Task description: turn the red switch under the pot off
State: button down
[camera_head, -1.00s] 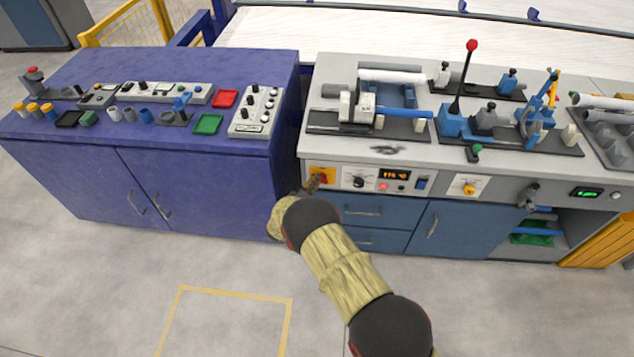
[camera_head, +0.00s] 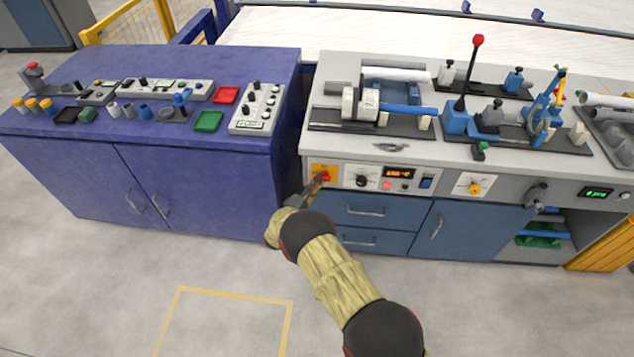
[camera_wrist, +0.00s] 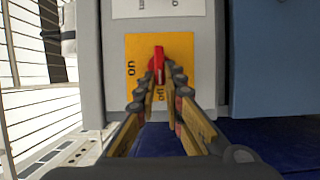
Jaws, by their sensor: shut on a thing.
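The red switch (camera_wrist: 157,65) is a small knob on a yellow plate (camera_wrist: 130,45) marked "on" at the left and "off" below it in the wrist view. Its red handle lies about along the picture's upright, with its lower end between my fingertips. My gripper (camera_wrist: 158,80) is shut on the switch, one finger on each side. In the head view the switch (camera_head: 325,177) and its yellow plate (camera_head: 318,168) are on the front of the grey bench, and my gripper (camera_head: 316,186) reaches it from below. No pot shows; pipe clamps stand on the bench above.
Right of the switch, the panel holds a black knob (camera_head: 361,181), a lit display (camera_head: 398,174) and a yellow-plated knob (camera_head: 474,185). Blue drawers (camera_head: 365,211) are below. A purple cabinet (camera_head: 200,180) stands close at the left. The floor in front is clear.

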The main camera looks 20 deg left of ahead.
jog(key=shift+a, duration=0.15)
jog(key=c, duration=1.9)
grip_release()
jog(key=s+a, duration=0.1)
jog(key=s, duration=1.1)
jog(key=shift+a, duration=0.4)
jog(key=shift+w+f, duration=0.1)
